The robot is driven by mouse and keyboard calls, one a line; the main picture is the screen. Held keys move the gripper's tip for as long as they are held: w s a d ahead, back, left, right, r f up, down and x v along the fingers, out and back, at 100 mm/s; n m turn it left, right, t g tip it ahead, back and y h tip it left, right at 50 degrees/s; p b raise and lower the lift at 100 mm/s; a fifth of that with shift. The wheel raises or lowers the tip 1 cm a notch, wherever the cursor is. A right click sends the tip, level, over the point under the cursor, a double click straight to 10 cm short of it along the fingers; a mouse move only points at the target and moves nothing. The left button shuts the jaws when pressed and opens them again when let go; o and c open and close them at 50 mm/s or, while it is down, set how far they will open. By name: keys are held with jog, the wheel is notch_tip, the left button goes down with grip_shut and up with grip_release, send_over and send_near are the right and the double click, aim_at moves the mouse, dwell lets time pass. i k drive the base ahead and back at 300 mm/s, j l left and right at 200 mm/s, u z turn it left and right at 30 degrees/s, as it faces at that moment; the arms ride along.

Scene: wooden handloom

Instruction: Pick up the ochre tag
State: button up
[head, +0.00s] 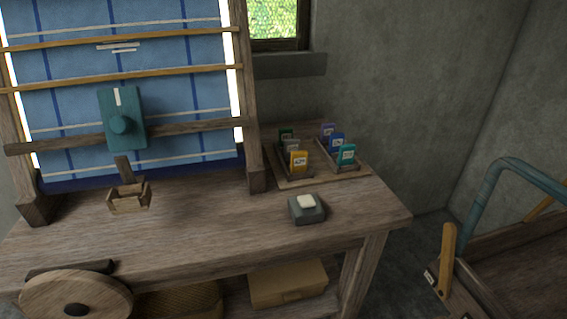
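The ochre tag (298,161) stands upright at the front of the left row in a wooden tag rack (296,183) on the right part of the workbench. It has a pale label on its face. Behind it in the same row are a grey tag (292,145) and a dark green tag (286,134). The right row holds a teal tag (346,154), a blue tag (336,142) and a purple tag (327,130). The lower edge of the ochre tag sits in the rack. My gripper is not in view.
A dark block with a pale top (306,209) stands on the bench in front of the rack. A small wooden holder (129,197) sits to the left. The loom frame (250,100) rises left of the rack. A cart with a teal handle (486,190) stands at right.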

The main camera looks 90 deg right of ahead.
aim_at(299, 158)
jog(key=z, duration=0.4)
jog(key=k+z, duration=0.1)
jog(key=z, duration=0.75)
jog(key=k+l+z, duration=0.1)
jog(key=z, duration=0.35)
